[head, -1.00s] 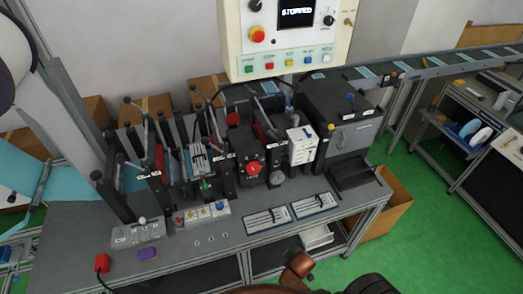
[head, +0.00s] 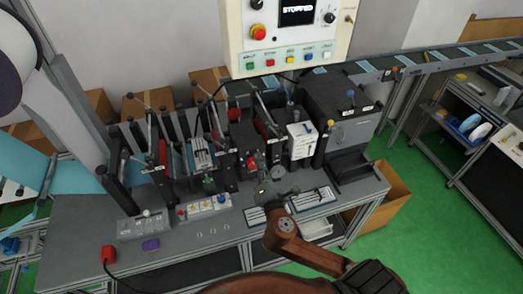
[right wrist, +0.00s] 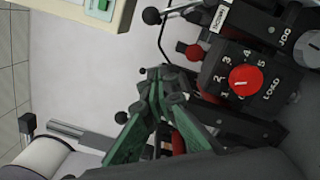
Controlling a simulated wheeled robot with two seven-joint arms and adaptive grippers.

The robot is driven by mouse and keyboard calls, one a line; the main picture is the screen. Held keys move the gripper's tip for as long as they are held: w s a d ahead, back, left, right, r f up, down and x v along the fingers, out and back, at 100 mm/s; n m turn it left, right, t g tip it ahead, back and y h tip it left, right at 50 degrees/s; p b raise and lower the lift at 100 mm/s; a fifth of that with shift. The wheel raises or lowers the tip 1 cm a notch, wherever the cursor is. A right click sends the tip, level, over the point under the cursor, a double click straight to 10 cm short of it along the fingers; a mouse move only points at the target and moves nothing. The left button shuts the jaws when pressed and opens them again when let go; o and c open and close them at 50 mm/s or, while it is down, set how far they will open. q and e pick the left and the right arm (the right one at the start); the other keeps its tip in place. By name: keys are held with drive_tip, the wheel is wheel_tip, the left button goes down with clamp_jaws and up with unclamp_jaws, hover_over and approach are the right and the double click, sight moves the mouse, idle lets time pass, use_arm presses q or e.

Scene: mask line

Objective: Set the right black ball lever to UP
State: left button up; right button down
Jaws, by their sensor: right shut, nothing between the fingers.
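Several levers with black ball ends rise from the machine on the bench; one black ball (head: 257,91) is right of the middle in the head view. I cannot tell for sure which is the task's right one. In the right wrist view a black ball (right wrist: 151,16) on a lever shows at the top, beside a label reading partly sideways. My right gripper (head: 262,182) is in front of the red dial in the head view. Its green fingers (right wrist: 165,76) are shut and empty in the right wrist view, left of the dial. My left gripper is not seen.
The red numbered dial (right wrist: 245,80) and a red ball (right wrist: 193,52) are close to my right fingers. A control panel (head: 285,45) reading STOPPED hangs above. A white box (head: 301,141) and a grey-black machine (head: 345,125) stand to the right.

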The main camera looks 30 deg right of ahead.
drive_tip(key=w+d+r+p, duration=0.2)
drive_tip(key=w+d+p, duration=0.1)
drive_tip(key=w+d, duration=0.3)
drive_tip(key=shift+w+r, duration=0.25)
drive_tip(key=shift+w, duration=0.85)
drive_tip(key=shift+d, duration=0.1)
